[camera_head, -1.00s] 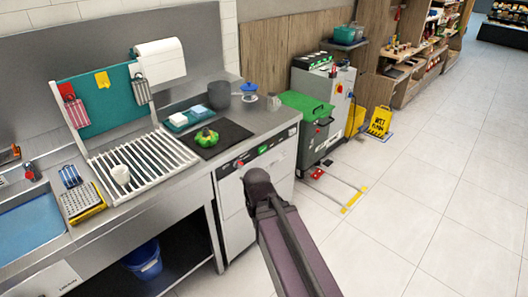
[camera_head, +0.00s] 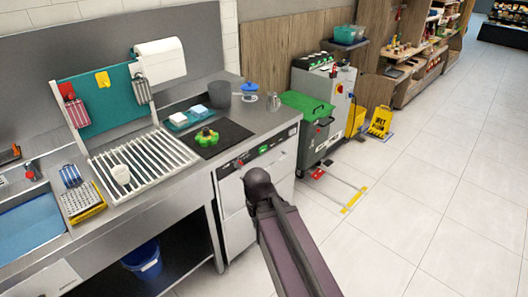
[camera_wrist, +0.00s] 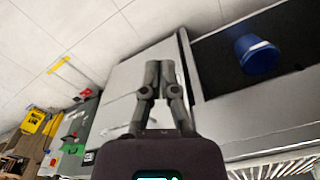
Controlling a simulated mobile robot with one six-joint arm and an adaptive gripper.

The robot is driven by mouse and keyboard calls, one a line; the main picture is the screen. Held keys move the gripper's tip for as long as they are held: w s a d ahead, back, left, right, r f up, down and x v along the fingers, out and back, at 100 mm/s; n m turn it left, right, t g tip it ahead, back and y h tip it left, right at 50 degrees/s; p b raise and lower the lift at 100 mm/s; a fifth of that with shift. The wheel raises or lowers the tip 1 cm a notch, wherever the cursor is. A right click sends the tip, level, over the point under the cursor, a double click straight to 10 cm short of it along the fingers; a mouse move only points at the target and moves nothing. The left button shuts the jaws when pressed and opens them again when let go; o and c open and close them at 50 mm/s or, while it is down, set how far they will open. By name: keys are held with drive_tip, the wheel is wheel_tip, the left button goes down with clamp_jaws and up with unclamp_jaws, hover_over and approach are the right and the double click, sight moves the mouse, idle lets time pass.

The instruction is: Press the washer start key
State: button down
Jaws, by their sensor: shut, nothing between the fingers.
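The washer (camera_head: 238,212) is a light grey unit built in under the right end of the steel counter. Its control strip (camera_head: 283,141) runs along the top of its front, with a red control (camera_head: 240,163) and a green lit area (camera_head: 263,149). Which of these is the start key is too small to tell. In the wrist view my gripper (camera_wrist: 161,65) is shut and empty, in front of the pale washer front (camera_wrist: 120,82). Whether it touches the front cannot be told. In the head view my dark arm covers part of the washer door and hides the gripper.
The counter carries a white drying rack (camera_head: 145,165), a black mat (camera_head: 228,140) with a green pepper-like object, and a grey pot (camera_head: 219,95). A blue bucket (camera_head: 143,261) stands under the counter, also in the wrist view (camera_wrist: 256,55).

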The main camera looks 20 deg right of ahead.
drive_tip(key=w+d+f+m+t+b, duration=0.1)
drive_tip(key=w+f+t+b, duration=0.1)
drive_tip(key=w+f+b, duration=0.3)
drive_tip(key=w+d+f+t+b, duration=0.1)
drive_tip(key=w+t+b, duration=0.15)
drive_tip(key=w, duration=0.45)
drive_tip(key=m+t+h+b, duration=0.1)
drive_tip(key=m+t+b, duration=0.4)
drive_tip(key=t+b, duration=0.75)
approach(263, 149)
drive_tip(key=s+a+f+g+b, duration=0.2)
drive_tip(key=s+a+g+b, duration=0.15)
drive_tip(key=s, duration=0.25)
drive_tip(key=w+d+m+t+h+b, duration=0.5)
drive_tip(key=d+b, duration=0.2)
drive_tip(key=d, duration=0.2)
drive_tip(key=shift+d, duration=0.3)
drive_tip(key=shift+w+r, duration=0.1)
drive_tip(key=shift+w, duration=0.1)
drive_tip(key=shift+w+a, duration=0.65)
drive_tip(key=shift+w, duration=0.6)
drive_tip(key=shift+w+a, duration=0.7)
drive_tip(key=shift+w, duration=0.55)
drive_tip(key=shift+w+a, duration=0.65)
drive_tip(key=shift+w, duration=0.6)
drive_tip(key=shift+w+a, duration=0.1)
drive_tip(key=shift+w, duration=0.15)
